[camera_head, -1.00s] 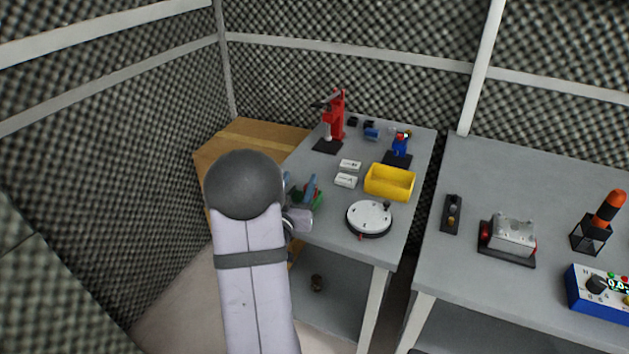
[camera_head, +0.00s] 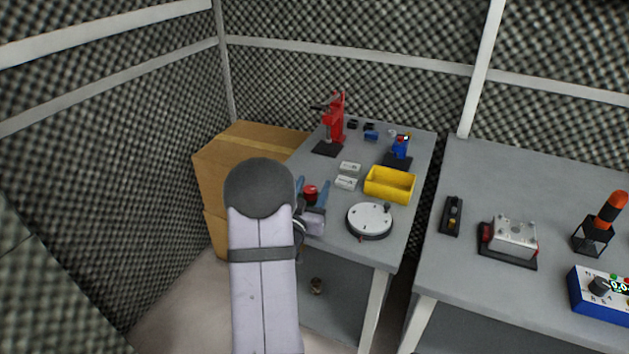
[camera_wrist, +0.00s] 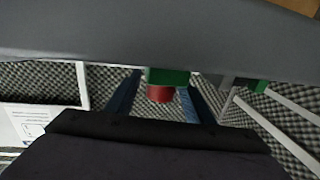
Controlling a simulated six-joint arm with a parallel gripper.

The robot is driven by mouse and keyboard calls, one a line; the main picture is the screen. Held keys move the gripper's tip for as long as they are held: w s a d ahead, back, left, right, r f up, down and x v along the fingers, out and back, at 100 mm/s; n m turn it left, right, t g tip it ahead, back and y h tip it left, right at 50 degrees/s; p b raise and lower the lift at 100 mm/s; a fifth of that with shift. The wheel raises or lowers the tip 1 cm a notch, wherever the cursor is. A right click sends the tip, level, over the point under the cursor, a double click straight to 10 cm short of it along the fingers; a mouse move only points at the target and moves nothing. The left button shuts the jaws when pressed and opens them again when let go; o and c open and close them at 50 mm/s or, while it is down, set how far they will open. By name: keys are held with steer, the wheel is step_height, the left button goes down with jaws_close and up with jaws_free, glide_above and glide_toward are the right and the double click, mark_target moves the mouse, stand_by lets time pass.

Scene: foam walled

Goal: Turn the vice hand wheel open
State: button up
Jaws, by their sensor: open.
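My gripper (camera_head: 311,189) is at the near left edge of the left bench, its two blue fingers apart. A red round part (camera_head: 310,191), which looks like the vice hand wheel, shows between the fingers. In the wrist view the red part (camera_wrist: 160,93) sits against a green block (camera_wrist: 168,76), seemingly the vice body, at the grey bench edge. My gripper's fingers (camera_wrist: 164,98) stand on either side of the red part, with gaps visible. I cannot tell whether either finger touches it. In the head view my arm and wrist hide most of the vice.
A round white dial plate (camera_head: 370,220) lies close to the right of my gripper. A yellow bin (camera_head: 389,184), small white boxes (camera_head: 347,182) and a red press (camera_head: 334,122) stand behind. The right bench (camera_head: 480,190) holds several devices.

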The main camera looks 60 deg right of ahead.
steer(key=shift+w+d, duration=0.15)
steer(key=shift+d, duration=1.1)
steer(key=c, duration=1)
steer(key=shift+c, duration=0.2)
steer(key=shift+n+t, duration=0.3)
steer(key=shift+t, duration=0.1)
steer(key=shift+w+t+b, duration=0.1)
steer(key=shift+t+b, duration=0.2)
steer(key=shift+b, duration=0.1)
steer(key=shift+w+n+t, duration=0.2)
steer(key=shift+n+t, duration=0.3)
steer(key=shift+r, duration=0.1)
